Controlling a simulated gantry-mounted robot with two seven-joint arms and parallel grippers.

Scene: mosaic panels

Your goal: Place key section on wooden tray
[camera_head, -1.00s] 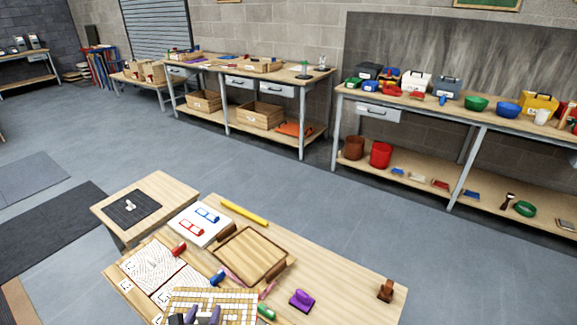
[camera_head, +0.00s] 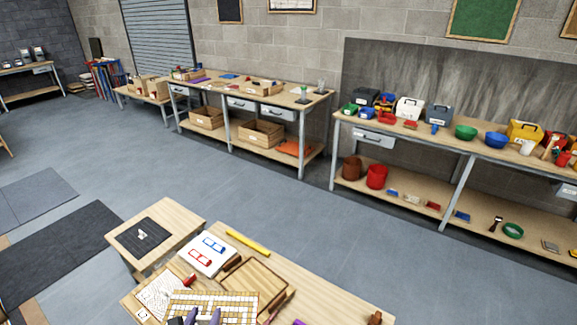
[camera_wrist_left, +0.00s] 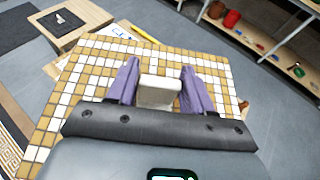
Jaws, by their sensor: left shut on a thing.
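The key section (camera_head: 230,299), a flat panel of white and tan tiles, is low in the head view. It fills much of the left wrist view (camera_wrist_left: 80,70). My left gripper (camera_wrist_left: 160,88) is shut on the pale block-like handle (camera_wrist_left: 158,92) on its top, a purple finger on each side. The gripper's fingers also show at the head view's bottom edge (camera_head: 204,318). The wooden tray (camera_head: 262,279) lies on the workbench just beyond the panel, which hides its near left part. I cannot tell the panel's height above it. My right gripper is not in view.
A white card with red and blue drawings (camera_head: 208,255) and a yellow bar (camera_head: 248,243) lie beyond the tray. A red cylinder (camera_head: 189,280) is left of it. A small side table (camera_head: 180,218) holds a dark mat. The bench right of the tray is mostly clear.

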